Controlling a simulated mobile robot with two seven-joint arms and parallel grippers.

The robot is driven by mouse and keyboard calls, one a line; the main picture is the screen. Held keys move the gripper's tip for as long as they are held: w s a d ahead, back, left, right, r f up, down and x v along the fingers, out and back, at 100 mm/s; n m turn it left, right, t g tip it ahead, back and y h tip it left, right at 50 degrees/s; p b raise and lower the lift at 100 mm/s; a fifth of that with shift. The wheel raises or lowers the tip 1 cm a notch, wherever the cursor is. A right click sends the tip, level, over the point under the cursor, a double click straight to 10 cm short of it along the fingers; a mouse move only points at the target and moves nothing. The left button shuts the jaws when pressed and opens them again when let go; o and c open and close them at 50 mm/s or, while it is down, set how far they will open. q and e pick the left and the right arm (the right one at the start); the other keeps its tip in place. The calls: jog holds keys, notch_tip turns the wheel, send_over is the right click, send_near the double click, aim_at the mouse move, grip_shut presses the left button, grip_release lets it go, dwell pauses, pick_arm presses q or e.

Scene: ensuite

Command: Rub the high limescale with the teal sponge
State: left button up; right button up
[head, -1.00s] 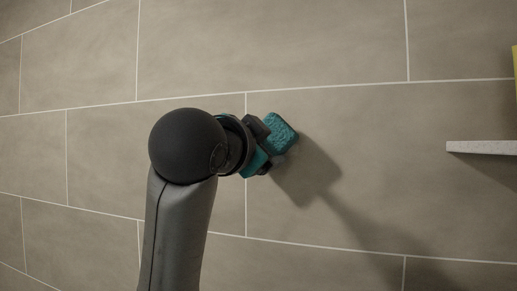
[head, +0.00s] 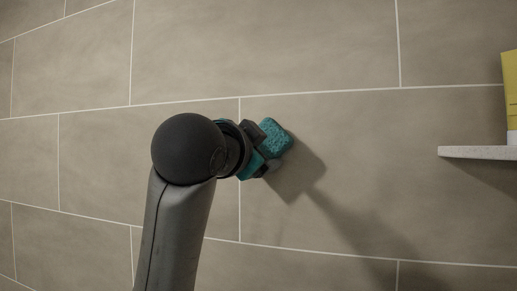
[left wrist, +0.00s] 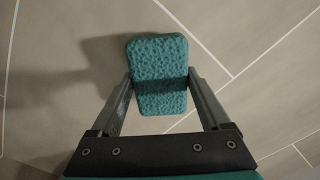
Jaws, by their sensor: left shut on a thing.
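The teal sponge (head: 275,138) is held at the end of my left arm, in front of the tiled wall (head: 330,125). In the left wrist view the sponge (left wrist: 158,75) sits between the two fingers of my left gripper (left wrist: 160,84), which is shut on it. In the head view my left gripper (head: 268,145) is partly hidden behind its own wrist. The sponge casts a shadow on the wall to its right; I cannot tell whether it touches the wall. No limescale mark shows clearly in either view. My right gripper is not in view.
A light shelf (head: 478,152) juts from the wall at the right edge, with a yellow item (head: 511,90) standing on it, cut off by the frame. The wall between the sponge and the shelf is bare.

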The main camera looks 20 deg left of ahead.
aim_at(281, 148)
pick_arm(q)
jog(key=shift+w, duration=0.85)
jog(key=shift+d, duration=0.1)
jog(key=shift+s+d, duration=0.2)
jog(key=shift+d, duration=1.7)
jog(key=shift+w, duration=0.15)
jog(key=shift+w+a, duration=0.1)
jog(key=shift+a, duration=1.9)
jog(key=shift+s, duration=2.9)
